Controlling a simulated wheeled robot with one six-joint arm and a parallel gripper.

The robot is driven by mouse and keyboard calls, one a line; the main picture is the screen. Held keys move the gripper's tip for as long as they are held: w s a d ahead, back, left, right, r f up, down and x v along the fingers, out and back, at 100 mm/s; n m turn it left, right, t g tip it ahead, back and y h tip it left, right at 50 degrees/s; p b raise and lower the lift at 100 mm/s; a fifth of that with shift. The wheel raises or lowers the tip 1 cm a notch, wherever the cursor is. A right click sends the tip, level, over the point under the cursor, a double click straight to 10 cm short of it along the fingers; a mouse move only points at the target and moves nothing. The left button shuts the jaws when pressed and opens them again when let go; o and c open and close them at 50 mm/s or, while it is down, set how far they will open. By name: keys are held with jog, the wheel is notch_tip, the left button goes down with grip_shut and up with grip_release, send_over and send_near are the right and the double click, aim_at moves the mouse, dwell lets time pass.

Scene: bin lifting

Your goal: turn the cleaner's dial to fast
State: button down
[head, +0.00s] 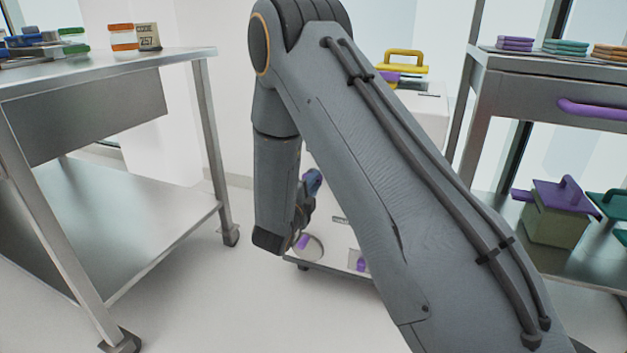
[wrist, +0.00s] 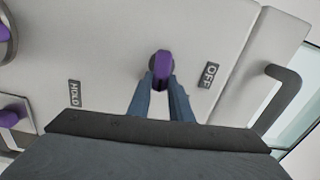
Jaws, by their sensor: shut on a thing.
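The cleaner's white panel (wrist: 110,40) fills much of the wrist view; its pale top (head: 330,236) shows low behind my arm in the head view. A purple knob (wrist: 163,60) on a dark round base stands on it, between the labels HOLD (wrist: 74,94) and OFF (wrist: 211,75). My gripper (wrist: 163,82) is shut on this knob with its blue fingers. In the head view my gripper (head: 311,184) is partly hidden by my arm. A round metal piece with a purple bar (head: 303,241) sits nearer on the panel. No label reading FAST is legible.
Another purple part (head: 361,264) is at the panel's near right. A dark bar handle (wrist: 282,92) stands at the wrist view's right. A steel table (head: 110,75) is on the left, a shelf unit (head: 530,70) on the right. Pale floor lies between.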

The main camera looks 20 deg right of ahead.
jog(key=shift+a+f+m, duration=0.1)
jog(key=shift+f+m, duration=0.05)
jog(key=shift+m, duration=0.55)
jog(key=shift+a+f+m, duration=0.1)
jog(key=shift+f+m, duration=0.05)
jog(key=shift+m, duration=0.55)
jog(key=c, duration=1.6)
grip_release()
jog(key=shift+d, duration=0.1)
jog(key=shift+s, duration=0.1)
jog(key=p+v, duration=0.2)
jog(key=v, duration=0.5)
jog(key=shift+s+a+p, duration=0.2)
jog(key=shift+a+p, duration=0.05)
jog(key=shift+p, duration=0.1)
